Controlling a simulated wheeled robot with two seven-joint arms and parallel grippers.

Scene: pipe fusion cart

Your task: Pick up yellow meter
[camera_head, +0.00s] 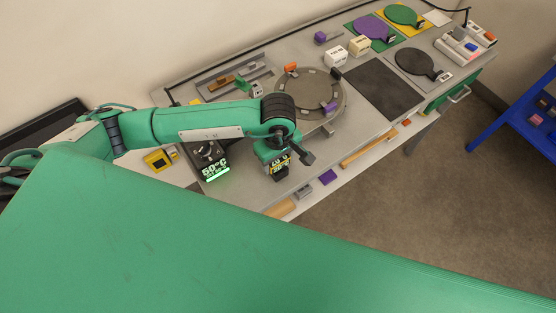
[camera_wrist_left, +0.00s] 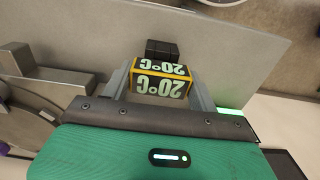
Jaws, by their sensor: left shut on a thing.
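The yellow meter (camera_head: 281,167) is a small black and yellow block with a "20°C" display. My left gripper (camera_head: 285,163) is shut on it over the front part of the grey bench. In the left wrist view the meter (camera_wrist_left: 161,83) sits between the two grey fingers of my left gripper (camera_wrist_left: 160,88), with its display facing the camera. A black part of it sticks out beyond the fingers. I cannot tell how high it is above the bench top. My right gripper is not in view.
A display reading "50°C" (camera_head: 215,172) stands left of the meter. A yellow and black square item (camera_head: 158,160) lies further left. A round ring fixture (camera_head: 338,113) and a dark mat (camera_head: 384,88) are to the right. A blue rack (camera_head: 490,135) stands beyond the open floor.

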